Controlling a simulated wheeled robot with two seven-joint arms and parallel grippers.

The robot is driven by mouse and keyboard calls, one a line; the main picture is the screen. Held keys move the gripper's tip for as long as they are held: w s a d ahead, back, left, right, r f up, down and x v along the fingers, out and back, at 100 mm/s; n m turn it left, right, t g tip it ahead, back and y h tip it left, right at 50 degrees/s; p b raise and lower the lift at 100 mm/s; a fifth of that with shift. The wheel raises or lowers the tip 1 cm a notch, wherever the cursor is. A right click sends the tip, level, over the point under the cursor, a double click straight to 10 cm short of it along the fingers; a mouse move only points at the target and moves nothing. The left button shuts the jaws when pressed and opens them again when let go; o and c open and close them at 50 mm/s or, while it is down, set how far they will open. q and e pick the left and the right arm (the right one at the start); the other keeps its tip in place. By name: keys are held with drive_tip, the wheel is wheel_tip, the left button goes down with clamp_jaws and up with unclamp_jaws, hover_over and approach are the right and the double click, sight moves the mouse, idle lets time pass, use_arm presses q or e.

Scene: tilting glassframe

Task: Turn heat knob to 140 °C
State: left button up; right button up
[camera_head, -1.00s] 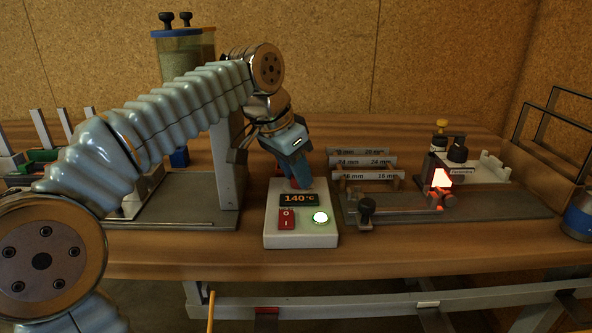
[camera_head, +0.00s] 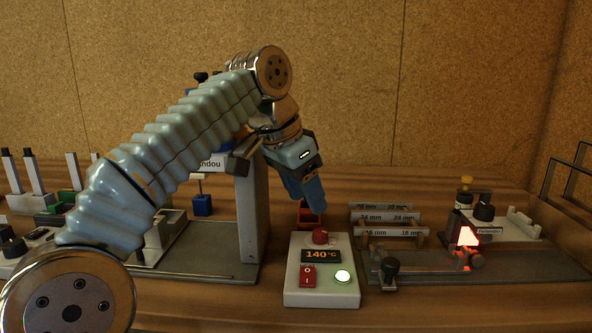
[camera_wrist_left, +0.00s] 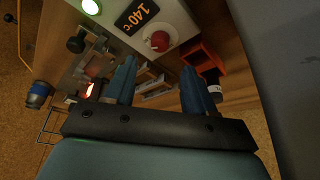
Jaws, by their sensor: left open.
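The white control box (camera_head: 322,290) stands near the front of the bench. Its red heat knob (camera_head: 320,236) sits at the back of its top face, and the display (camera_head: 320,256) reads 140 °C. A red rocker switch (camera_head: 308,276) and a lit green button (camera_head: 342,277) are in front of the display. My right gripper is not in view.
An orange-red open bin (camera_head: 310,215) stands just behind the box. To the right are labelled bars (camera_head: 391,220) on a rack and a glowing heater block (camera_head: 467,236). A grey post (camera_head: 249,210) on a plate stands left.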

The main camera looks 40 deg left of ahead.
use_arm(q)
drive_tip(key=v, duration=0.5)
drive_tip(key=shift+s+r, duration=0.1)
drive_tip(key=shift+r, duration=0.2)
